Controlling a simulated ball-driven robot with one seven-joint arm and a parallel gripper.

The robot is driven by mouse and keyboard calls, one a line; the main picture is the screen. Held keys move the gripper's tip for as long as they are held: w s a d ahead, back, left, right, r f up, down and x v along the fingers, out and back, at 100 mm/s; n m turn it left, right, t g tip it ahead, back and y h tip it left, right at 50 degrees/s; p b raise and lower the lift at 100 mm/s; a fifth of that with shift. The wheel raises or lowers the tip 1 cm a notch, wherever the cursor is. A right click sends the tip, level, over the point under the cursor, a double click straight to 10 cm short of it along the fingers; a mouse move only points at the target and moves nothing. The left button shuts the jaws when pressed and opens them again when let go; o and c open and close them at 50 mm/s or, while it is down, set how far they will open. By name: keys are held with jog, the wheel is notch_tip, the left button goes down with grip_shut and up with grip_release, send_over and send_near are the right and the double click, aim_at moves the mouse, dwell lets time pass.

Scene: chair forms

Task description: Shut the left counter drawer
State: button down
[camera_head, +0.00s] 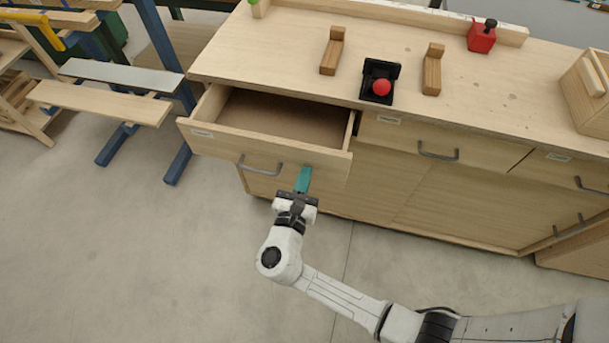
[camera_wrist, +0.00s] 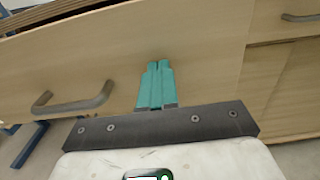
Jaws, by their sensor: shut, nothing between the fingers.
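The left counter drawer (camera_head: 250,141) is pulled out of the wooden counter, and its empty inside shows in the head view. Its front has a grey bar handle (camera_head: 261,169), which also shows at the left in the wrist view (camera_wrist: 74,103). My gripper (camera_head: 304,174) has teal fingers, shut with nothing between them. It is in front of the drawer face, right of the handle. In the wrist view the fingertips (camera_wrist: 158,66) point at the plain drawer front. I cannot tell whether they touch it.
The middle drawer (camera_head: 440,148) and the right drawer (camera_head: 570,172) look shut. On the countertop (camera_head: 290,50) are wooden blocks, a black holder with a red ball (camera_head: 382,86) and a red box (camera_head: 482,36). A bench with blue legs (camera_head: 120,80) stands at left. The floor in front is clear.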

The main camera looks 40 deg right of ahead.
jog(key=shift+d, duration=0.1)
jog(key=b+x, duration=0.4)
jog(key=x, duration=1.1)
jog(key=shift+w+d+f, duration=0.15)
jog(key=shift+w+d, duration=0.1)
jog(key=shift+d, duration=0.05)
jog(key=shift+w+d+b, duration=0.15)
jog(key=shift+d+b, duration=0.05)
jog(key=shift+b, duration=0.15)
jog(key=shift+w+r, duration=0.15)
jog(key=shift+r, duration=0.1)
jog(key=shift+d, duration=0.1)
